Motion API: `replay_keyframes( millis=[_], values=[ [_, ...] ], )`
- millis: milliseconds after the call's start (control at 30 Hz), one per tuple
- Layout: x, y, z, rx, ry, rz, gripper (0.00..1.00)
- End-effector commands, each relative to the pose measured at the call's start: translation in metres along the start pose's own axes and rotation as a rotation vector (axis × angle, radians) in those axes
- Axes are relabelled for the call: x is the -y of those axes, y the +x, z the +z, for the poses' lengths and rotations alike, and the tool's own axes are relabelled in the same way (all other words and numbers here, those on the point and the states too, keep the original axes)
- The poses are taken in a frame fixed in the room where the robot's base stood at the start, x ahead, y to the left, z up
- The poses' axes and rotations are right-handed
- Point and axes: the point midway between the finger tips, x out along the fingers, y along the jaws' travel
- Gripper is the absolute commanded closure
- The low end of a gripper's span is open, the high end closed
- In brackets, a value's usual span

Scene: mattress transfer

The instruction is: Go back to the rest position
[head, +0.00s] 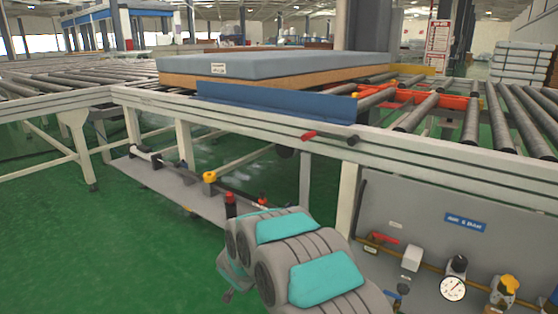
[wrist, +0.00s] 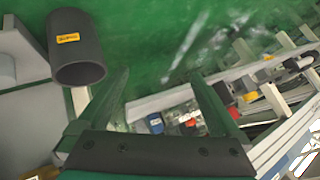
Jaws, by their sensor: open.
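My gripper (wrist: 160,76) shows in the wrist view with its two dark fingers spread apart. Nothing is between them, and green floor and some blurred fittings lie beyond. In the head view my grey and teal arm is folded low in front of the conveyor frame, and the gripper itself cannot be made out clearly. A mattress (head: 262,65), grey-blue on top with a tan lower layer, lies flat on the roller conveyor (head: 130,90). My arm is apart from the mattress.
A blue plate (head: 275,101) stands along the mattress's near edge. A red lever (head: 322,137) sticks out from the conveyor frame. A grey panel (head: 455,240) with a gauge and valves is right of my arm. Open green floor (head: 90,240) lies to the left. A dark cylinder (wrist: 75,45) is upper left in the wrist view.

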Motion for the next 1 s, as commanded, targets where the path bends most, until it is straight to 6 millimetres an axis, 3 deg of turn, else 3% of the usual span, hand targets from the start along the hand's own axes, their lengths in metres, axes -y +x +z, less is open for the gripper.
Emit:
replay_keyframes(
  millis=[33, 167, 467, 667, 1000],
  values=[
    [0.008, -0.019, -0.010, 0.033, -0.010, -0.029, 0.00],
    [0.019, -0.062, -0.020, 0.131, -0.057, -0.089, 0.00],
    [0.004, -0.172, -0.028, 0.348, -0.202, -0.157, 0.00],
    [-0.035, -0.249, -0.026, 0.478, -0.312, -0.143, 0.00],
    [-0.143, -0.378, -0.013, 0.681, -0.478, -0.002, 0.00]
  ],
)
